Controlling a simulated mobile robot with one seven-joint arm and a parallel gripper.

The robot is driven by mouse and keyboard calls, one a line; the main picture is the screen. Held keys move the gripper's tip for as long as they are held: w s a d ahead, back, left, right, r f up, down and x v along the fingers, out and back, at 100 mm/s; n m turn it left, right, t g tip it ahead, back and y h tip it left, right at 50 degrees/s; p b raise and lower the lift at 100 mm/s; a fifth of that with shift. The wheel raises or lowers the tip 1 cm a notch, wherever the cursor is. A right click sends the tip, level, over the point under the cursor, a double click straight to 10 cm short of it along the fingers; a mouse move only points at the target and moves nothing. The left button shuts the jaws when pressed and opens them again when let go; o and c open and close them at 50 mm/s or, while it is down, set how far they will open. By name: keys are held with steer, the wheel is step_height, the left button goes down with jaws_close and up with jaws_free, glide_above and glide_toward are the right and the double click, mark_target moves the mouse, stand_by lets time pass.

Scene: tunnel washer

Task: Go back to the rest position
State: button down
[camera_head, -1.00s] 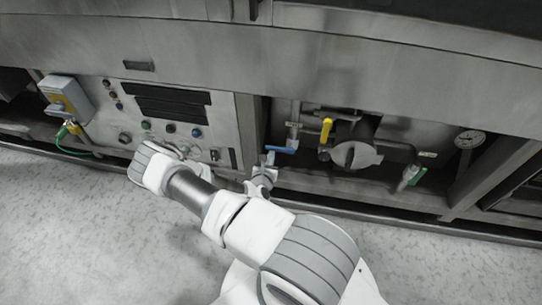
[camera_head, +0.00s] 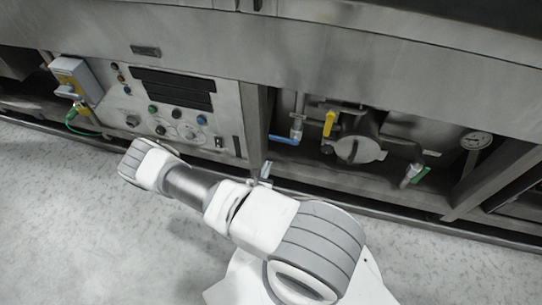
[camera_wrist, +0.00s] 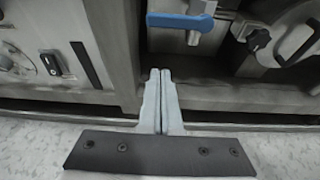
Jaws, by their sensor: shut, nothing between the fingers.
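My gripper (camera_wrist: 160,100) is in the wrist view, its two pale fingers together with nothing between them. It points at the washer's lower frame, below a blue lever handle (camera_wrist: 180,21), and appears apart from it. In the head view my arm reaches up and left from the bottom, over the floor in front of the machine. Only a small pale tip of the gripper (camera_head: 266,170) shows there, past the arm, below the blue lever handle (camera_head: 284,140); the rest is hidden behind the arm.
The control panel (camera_head: 228,121) with buttons is left of the open bay. The bay holds a yellow lever (camera_head: 329,123), a round cap (camera_head: 359,150), a green-handled valve (camera_head: 420,175) and a gauge (camera_head: 476,140). A grey-yellow switch box (camera_head: 76,78) is far left. The floor (camera_head: 60,220) is clear.

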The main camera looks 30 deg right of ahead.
steer(key=shift+s+a+r, duration=0.1)
steer(key=shift+s+a, duration=0.2)
step_height(320, 180, up, 28)
steer(key=r+m+g+h, duration=0.1)
steer(key=m+g+h, duration=0.1)
steer(key=m+g, duration=1.05)
steer(key=s+a+r+m+t+y, duration=0.55)
steer(key=s+a+r+m, duration=0.2)
steer(key=r, duration=0.35)
steer(key=s+a+r+m+t+y, duration=0.4)
steer(key=s+a+r+m+y, duration=0.25)
steer(key=a+r, duration=0.35)
step_height(320, 180, up, 24)
steer(key=d+p, duration=0.1)
steer(key=p, duration=2.1)
steer(key=shift+d+f+n+g+y, duration=0.15)
steer(key=shift+f+n+g+y, duration=0.1)
steer(key=shift+n+g+y, duration=0.1)
